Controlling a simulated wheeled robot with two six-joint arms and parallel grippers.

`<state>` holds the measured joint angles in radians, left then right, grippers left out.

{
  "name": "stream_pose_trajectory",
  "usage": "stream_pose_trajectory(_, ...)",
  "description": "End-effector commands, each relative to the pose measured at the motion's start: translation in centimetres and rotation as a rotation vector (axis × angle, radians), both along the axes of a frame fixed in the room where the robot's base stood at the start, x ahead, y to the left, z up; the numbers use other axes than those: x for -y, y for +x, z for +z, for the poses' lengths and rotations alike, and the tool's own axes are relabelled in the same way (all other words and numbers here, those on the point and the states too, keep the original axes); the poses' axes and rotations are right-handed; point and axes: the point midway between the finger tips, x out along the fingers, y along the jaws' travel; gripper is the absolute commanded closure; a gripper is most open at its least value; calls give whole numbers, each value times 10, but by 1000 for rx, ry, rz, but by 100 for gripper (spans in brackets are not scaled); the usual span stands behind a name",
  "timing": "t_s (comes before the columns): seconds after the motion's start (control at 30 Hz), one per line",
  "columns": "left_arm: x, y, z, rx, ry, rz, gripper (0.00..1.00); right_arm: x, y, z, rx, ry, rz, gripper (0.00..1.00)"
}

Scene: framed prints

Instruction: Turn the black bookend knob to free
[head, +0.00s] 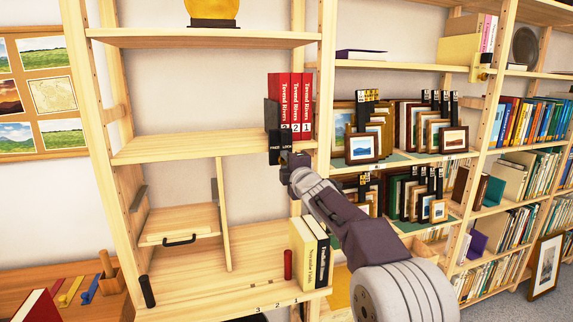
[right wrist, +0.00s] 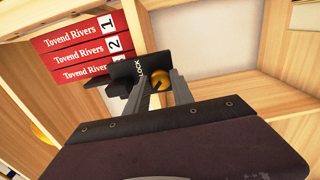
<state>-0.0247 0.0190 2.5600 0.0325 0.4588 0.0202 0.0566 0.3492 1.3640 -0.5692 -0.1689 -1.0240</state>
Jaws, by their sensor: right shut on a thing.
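The black bookend (head: 273,145) stands on the middle shelf against the left of the red books (head: 290,100). Its front plate carries the words FREE and LOCK. In the right wrist view the bookend (right wrist: 130,72) shows the word LOCK beside the fingers. A round brass knob (right wrist: 184,91) sits between my right gripper's fingers. My right gripper (head: 288,163) reaches up from the lower right and is shut on the knob. It hides the knob in the head view. Where the knob points is hard to tell. My left gripper is out of view.
The middle shelf (head: 170,145) is bare left of the bookend. Framed prints (head: 364,148) fill the rack at right, close to my right arm.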

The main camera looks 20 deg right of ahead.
Motion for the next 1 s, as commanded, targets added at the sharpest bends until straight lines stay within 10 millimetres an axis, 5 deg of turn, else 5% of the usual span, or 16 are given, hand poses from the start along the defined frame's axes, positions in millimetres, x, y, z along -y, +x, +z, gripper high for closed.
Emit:
stream_pose_trajectory(0.2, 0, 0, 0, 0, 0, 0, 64, 0, 0, -2, -4, -1, -1, 100)
stream_pose_trajectory(0.23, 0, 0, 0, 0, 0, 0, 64, 0, 0, -2, -4, -1, -1, 63)
stream_pose_trajectory(0.3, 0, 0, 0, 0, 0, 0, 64, 0, 0, -2, -3, 0, 0, 50)
stream_pose_trajectory(0.67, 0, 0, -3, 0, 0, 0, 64, 0, -6, -1, 0, 0, 0, 50)
stream_pose_trajectory(1.0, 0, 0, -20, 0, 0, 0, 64, 3, -71, -2, 1, 0, -1, 50)
